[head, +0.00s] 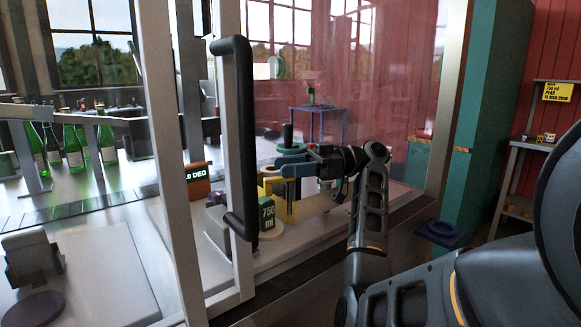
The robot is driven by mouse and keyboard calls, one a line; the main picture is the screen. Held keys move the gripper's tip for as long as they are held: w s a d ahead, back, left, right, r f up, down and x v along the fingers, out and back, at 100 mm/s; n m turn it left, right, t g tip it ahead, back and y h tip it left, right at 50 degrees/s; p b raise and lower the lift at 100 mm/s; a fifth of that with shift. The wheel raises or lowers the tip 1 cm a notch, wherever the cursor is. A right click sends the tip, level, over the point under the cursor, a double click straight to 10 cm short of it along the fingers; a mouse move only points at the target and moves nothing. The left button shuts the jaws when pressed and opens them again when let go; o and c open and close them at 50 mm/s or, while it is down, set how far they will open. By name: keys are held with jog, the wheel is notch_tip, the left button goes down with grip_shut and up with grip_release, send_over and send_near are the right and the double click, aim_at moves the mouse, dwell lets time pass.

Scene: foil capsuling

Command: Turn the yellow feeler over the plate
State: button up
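The yellow feeler (268,188) seems to be the yellow part inside the machine's open front, just behind the green block marked "750 ml" (267,213). Its far side is partly hidden by my gripper.
A black vertical door handle (236,140) and pale frame posts stand just left of my gripper. A teal disc with a dark post (289,148) is behind it. An orange-framed display (195,180) stands left. Green bottles (73,145) line the conveyor at far left.

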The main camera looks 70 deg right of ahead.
jog(key=b+v, duration=0.1)
jog(key=v, duration=0.6)
jog(key=shift+s+d+b, duration=0.25)
jog(key=shift+s+b, duration=0.05)
jog(key=shift+b, duration=0.1)
jog(key=shift+o, duration=0.2)
jog(key=w+a+m+t+h+b, duration=0.3)
jog(key=w+m+h, duration=0.4)
jog(key=h, duration=0.3)
jog(key=w+a+b, duration=0.1)
jog(key=b, duration=0.1)
jog(key=shift+a+t+h+b, duration=0.3)
jog(key=shift+a+h+b, duration=0.05)
jog(key=shift+h+b, duration=0.05)
jog(key=shift+w, duration=0.1)
jog(key=shift+c, duration=0.2)
